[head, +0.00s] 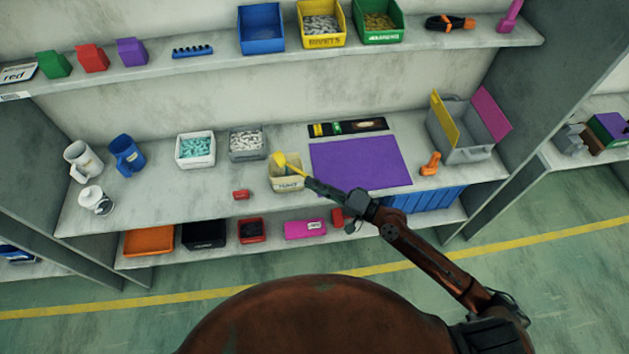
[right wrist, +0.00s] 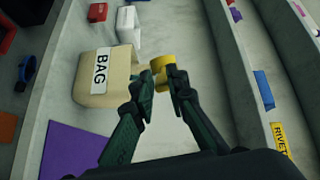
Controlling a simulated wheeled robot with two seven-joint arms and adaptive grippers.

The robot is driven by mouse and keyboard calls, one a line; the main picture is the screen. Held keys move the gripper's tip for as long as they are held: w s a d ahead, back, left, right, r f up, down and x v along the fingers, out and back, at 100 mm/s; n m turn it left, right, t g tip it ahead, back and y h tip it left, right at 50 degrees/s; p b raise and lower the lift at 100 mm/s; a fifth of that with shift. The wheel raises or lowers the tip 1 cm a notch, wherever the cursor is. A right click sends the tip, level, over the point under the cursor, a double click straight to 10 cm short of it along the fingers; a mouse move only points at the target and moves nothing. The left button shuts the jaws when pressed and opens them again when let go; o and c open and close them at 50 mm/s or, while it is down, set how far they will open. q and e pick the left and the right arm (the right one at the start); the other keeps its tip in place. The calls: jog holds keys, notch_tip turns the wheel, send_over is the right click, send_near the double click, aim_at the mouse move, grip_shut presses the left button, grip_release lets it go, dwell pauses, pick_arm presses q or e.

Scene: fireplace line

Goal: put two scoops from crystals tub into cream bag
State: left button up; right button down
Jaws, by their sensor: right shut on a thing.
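The cream bag (head: 287,183) stands open-topped on the worktop; it also shows in the right wrist view (right wrist: 118,80) with a BAG label. My right gripper (head: 312,183) is shut on a yellow scoop (head: 281,159), whose head appears at or above the bag's back rim. The scoop also shows between the fingertips of the right gripper (right wrist: 160,84) in the right wrist view (right wrist: 162,66). What the scoop holds is not visible. A white tub (head: 196,161) holds teal pieces like crystals. A grey tub (head: 248,155) beside it holds pale pieces. My left gripper is out of view.
A purple mat (head: 360,160) lies right of the bag. A grey crate (head: 462,142) with raised flaps and an orange object (head: 430,163) stand farther right. A small red block (head: 240,195) is near the front edge. Mugs (head: 127,155) stand at left. A shelf with bins runs above.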

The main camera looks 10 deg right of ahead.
jog(key=d+r+m+p, duration=0.1)
jog(key=m+p, duration=0.2)
jog(key=m, duration=0.2)
jog(key=w+d+r+m+p, duration=0.1)
jog(key=m+p, duration=0.2)
jog(key=m, duration=0.3)
jog(key=w+d+r+m+p, duration=0.1)
jog(key=m+p, duration=0.2)
jog(key=m, duration=0.2)
jog(key=shift+d, duration=0.1)
